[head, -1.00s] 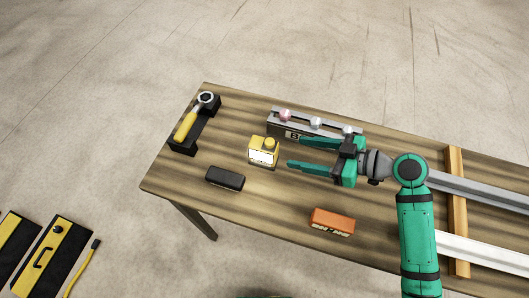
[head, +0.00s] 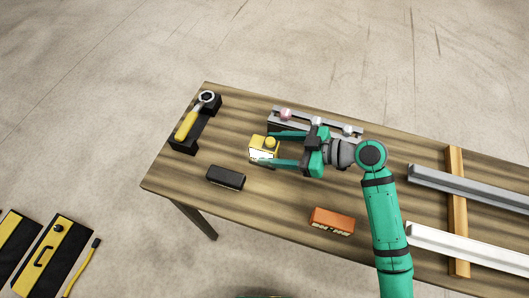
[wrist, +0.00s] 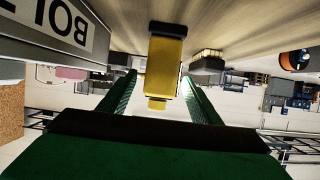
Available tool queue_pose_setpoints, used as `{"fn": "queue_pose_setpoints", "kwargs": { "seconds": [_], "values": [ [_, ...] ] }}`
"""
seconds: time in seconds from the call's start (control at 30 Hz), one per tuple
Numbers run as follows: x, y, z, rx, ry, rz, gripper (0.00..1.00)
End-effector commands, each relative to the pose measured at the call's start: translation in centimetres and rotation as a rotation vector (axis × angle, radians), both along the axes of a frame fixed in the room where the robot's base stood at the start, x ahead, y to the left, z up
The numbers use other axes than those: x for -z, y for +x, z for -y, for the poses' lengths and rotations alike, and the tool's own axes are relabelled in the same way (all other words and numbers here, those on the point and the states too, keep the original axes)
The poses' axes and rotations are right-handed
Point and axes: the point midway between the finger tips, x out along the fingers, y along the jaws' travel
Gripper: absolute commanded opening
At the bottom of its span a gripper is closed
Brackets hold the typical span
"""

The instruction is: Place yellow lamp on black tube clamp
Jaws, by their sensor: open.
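The yellow lamp (head: 259,143) is a small boxy body with a knob on top and a pale front, standing on the wooden table. My gripper (head: 262,148) is open around it, one finger on its far side and one on its near side. In the wrist view the lamp (wrist: 165,60) shows between the two green fingers; I cannot tell whether they touch it. A black cradle (head: 207,120) at the table's far left end holds a yellow-handled tool with a ring head. A small black block (head: 226,178) lies in front of the lamp. I cannot tell which is the tube clamp.
An orange box (head: 331,221) lies near the front edge. Long rails on a wooden batten (head: 457,210) occupy the right end.

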Motion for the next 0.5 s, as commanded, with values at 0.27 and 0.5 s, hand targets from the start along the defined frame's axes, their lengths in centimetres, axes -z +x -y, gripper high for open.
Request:
{"fn": "queue_pose_setpoints", "kwargs": {
  "seconds": [0.27, 0.5],
  "values": [
    [1.3, 0.9, -2.8, -0.003, 0.000, -0.001, 0.58],
    [1.3, 0.9, -2.8, -0.003, 0.000, -0.001, 0.43]
  ]
}}
